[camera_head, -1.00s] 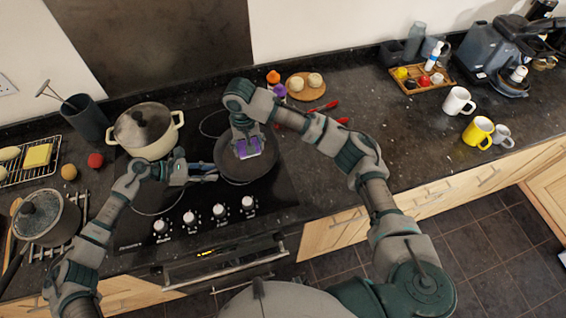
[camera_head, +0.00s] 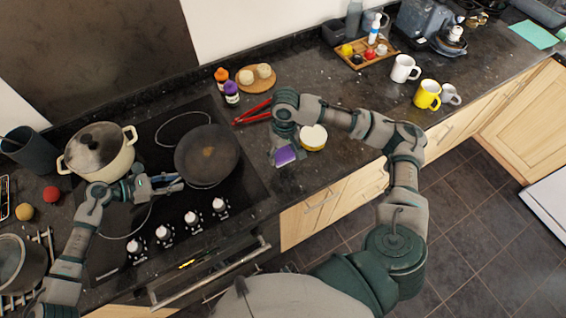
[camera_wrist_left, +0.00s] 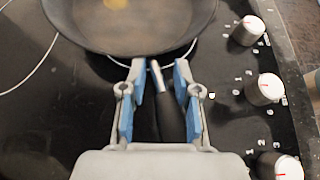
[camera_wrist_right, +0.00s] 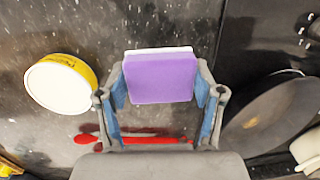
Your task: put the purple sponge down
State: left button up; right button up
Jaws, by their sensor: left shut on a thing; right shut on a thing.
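The purple sponge (camera_head: 286,155) has a white layer and is held in my right gripper (camera_head: 283,150), over the granite counter to the right of the hob. In the right wrist view the sponge (camera_wrist_right: 160,76) sits between the fingertips of my right gripper (camera_wrist_right: 162,90). I cannot tell whether it touches the counter. My left gripper (camera_head: 172,184) is shut on the handle of the frying pan (camera_head: 207,156), which is on the hob. In the left wrist view the pan handle (camera_wrist_left: 168,110) runs between the blue pads of my left gripper (camera_wrist_left: 160,95).
A yellow-rimmed round tub (camera_head: 313,137) stands beside the sponge. A lidded pot (camera_head: 97,150) stands on the hob. Mugs (camera_head: 404,68) stand further right. Bare granite lies right of the tub.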

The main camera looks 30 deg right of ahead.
aim_at(283, 167)
notch_tip(283, 167, down, 5)
jog(key=shift+d+f, duration=0.1)
jog(key=shift+f, duration=0.25)
jog(key=o, duration=1)
jog(key=shift+r, duration=0.1)
jog(key=r, duration=1.2)
jog(key=shift+w+d, duration=0.3)
jog(key=shift+o, duration=0.4)
jog(key=shift+f, duration=0.1)
